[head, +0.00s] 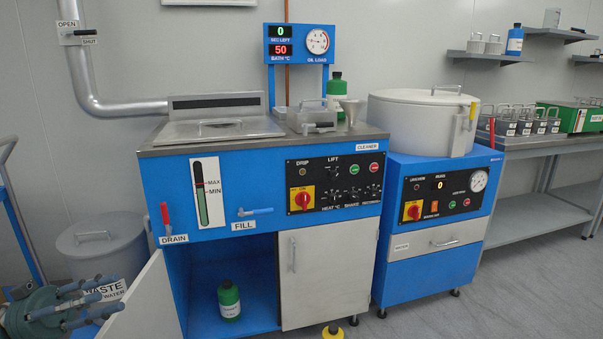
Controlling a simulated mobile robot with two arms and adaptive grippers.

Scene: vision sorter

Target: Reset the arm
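My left gripper (106,303) is at the bottom left, with its dark teal round body and grey fingers pointing right. The fingers look spread apart with gaps between them, and nothing shows between them. It is in front of the grey waste bin (108,246) and beside the open cabinet door (148,304) of the blue cleaner (215,248). My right gripper is not in view.
A green bottle (229,300) stands inside the open cabinet. Red drain (165,220) and blue fill (254,211) handles stick out above. A blue washer (437,268) with a round lid stands at right. Floor at lower right is clear.

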